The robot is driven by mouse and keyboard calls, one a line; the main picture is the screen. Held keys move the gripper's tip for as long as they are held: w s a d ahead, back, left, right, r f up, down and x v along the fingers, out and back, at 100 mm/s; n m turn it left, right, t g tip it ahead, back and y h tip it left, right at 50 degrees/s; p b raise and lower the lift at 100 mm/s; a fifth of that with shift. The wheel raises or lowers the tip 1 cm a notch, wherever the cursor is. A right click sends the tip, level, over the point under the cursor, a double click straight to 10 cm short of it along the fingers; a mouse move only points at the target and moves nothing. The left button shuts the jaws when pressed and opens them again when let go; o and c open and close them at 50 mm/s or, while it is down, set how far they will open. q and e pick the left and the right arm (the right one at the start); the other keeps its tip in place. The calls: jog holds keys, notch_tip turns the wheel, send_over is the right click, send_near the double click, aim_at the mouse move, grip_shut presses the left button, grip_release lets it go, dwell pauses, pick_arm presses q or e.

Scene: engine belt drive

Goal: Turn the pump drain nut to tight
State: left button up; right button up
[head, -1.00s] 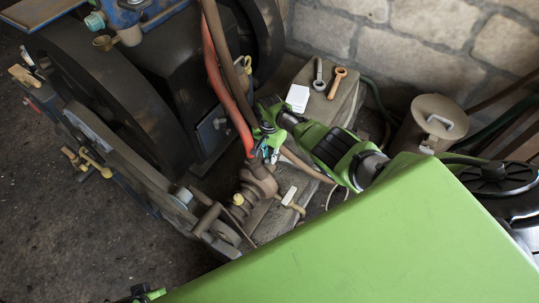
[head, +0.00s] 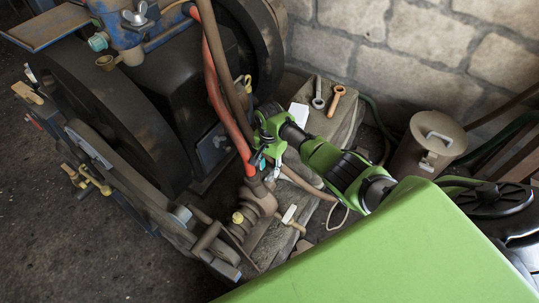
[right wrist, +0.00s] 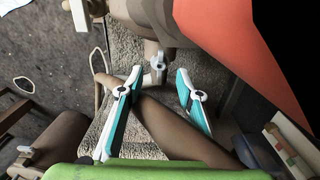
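The brown pump (head: 262,198) stands at the engine's lower right, below the red hose. My right gripper (head: 262,160) is just above it, beside the hose. In the right wrist view the two teal-and-white fingers (right wrist: 159,82) are spread apart with nothing held between them. A small grey fitting with a round hole (right wrist: 158,62) sits under the brown body, just beyond and between the fingertips; it may be the pump drain nut, but I cannot be sure. In the head view I cannot make out the nut. My left gripper is out of view.
The red hose (head: 226,90) runs close to my right gripper. A brown pipe (right wrist: 170,130) passes beneath the fingers. A white-handled valve (head: 290,215) is right of the pump. Two wrenches (head: 337,100) lie on the stone block (head: 350,118); a lidded canister (head: 425,150) stands right.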

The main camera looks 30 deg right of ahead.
aim_at(270, 176)
notch_tip(270, 176, up, 8)
jog(key=shift+f, duration=0.2)
dwell(0.8)
